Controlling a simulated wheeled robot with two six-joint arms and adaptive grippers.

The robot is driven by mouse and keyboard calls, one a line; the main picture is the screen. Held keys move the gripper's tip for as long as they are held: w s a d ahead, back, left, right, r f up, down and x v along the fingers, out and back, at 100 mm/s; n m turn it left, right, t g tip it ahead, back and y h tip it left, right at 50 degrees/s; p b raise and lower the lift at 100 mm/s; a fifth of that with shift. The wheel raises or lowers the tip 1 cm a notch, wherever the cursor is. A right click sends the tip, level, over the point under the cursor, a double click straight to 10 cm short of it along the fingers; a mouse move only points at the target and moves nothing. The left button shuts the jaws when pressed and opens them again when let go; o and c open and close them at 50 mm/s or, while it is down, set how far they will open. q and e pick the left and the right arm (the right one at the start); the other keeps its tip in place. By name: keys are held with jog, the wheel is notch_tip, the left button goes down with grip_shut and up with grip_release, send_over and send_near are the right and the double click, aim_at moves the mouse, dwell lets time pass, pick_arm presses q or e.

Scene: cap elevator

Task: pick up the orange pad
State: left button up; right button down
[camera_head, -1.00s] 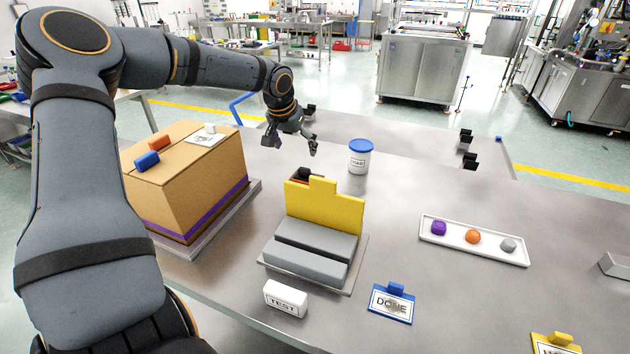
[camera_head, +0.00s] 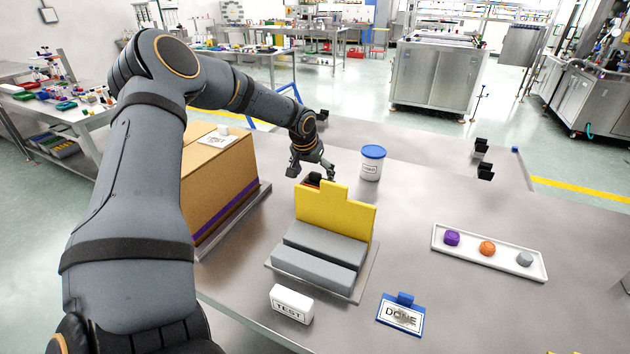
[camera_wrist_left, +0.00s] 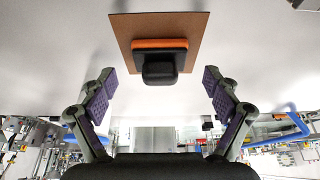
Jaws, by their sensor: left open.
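In the left wrist view an orange pad (camera_wrist_left: 146,43) with a black knob (camera_wrist_left: 159,70) on it sits on a square brown plate (camera_wrist_left: 122,27). My left gripper (camera_wrist_left: 158,80) is open and empty, its two fingers spread to either side of the knob and apart from it. In the head view my left gripper (camera_head: 313,170) is just above and behind a yellow upright panel (camera_head: 340,212). A dark and reddish bit (camera_head: 312,181) shows behind that panel; the rest is hidden. My right gripper is not in view.
Grey blocks (camera_head: 315,268) lie before the panel. A cardboard box (camera_head: 215,185) stands left, a blue-lidded tub (camera_head: 372,165) behind right. A white tray (camera_head: 437,236) holds purple, orange and grey pieces. TEST block (camera_head: 291,304) and DONE sign (camera_head: 401,314) are in front.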

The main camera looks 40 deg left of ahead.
pick_arm(q)
jog(key=shift+x, duration=1.2)
jog(key=shift+r, duration=0.2)
jog(key=shift+c, duration=0.7)
jog(key=c, duration=1.1)
jog(key=shift+r, duration=0.1)
jog(key=shift+r, duration=0.25)
notch_tip(320, 180, up, 3)
jog(key=shift+s+d, duration=0.1)
jog(key=s+d+r+b, duration=0.2)
jog(key=s+r, duration=0.2)
jog(key=s, duration=0.2)
jog(key=s+d+r+b, duration=0.2)
jog(key=s+r, duration=0.3)
jog(key=s, duration=0.2)
jog(key=shift+d+b, duration=0.3)
jog(key=shift+d, duration=0.1)
